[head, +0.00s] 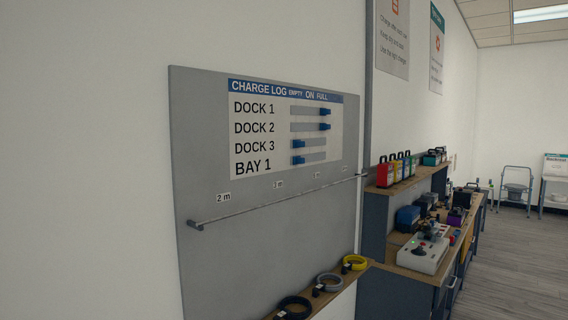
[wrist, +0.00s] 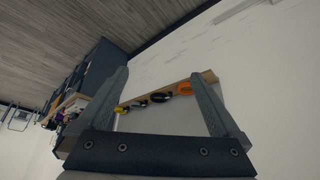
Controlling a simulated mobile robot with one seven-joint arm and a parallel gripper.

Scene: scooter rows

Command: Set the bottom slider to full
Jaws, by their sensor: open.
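The charge log board (head: 220,190) hangs on the wall in the head view, with columns marked empty, on and full. Its bottom slider, in the Bay 1 row, has a blue knob (head: 298,160) at the left, empty end of its track. The Dock 3 knob (head: 298,144) is also at the left. The Dock 1 knob (head: 326,112) and Dock 2 knob (head: 324,127) are at the right, under full. My gripper (wrist: 160,76) is open and empty in the wrist view, apart from the board; the head view does not show it.
A thin rail (head: 255,207) crosses the board below the sliders. A wooden ledge (head: 330,290) holds several coiled locks beneath it; it also shows in the wrist view (wrist: 208,77). A workbench (head: 400,268) with devices stands to the right. Open floor (head: 505,255) lies beyond.

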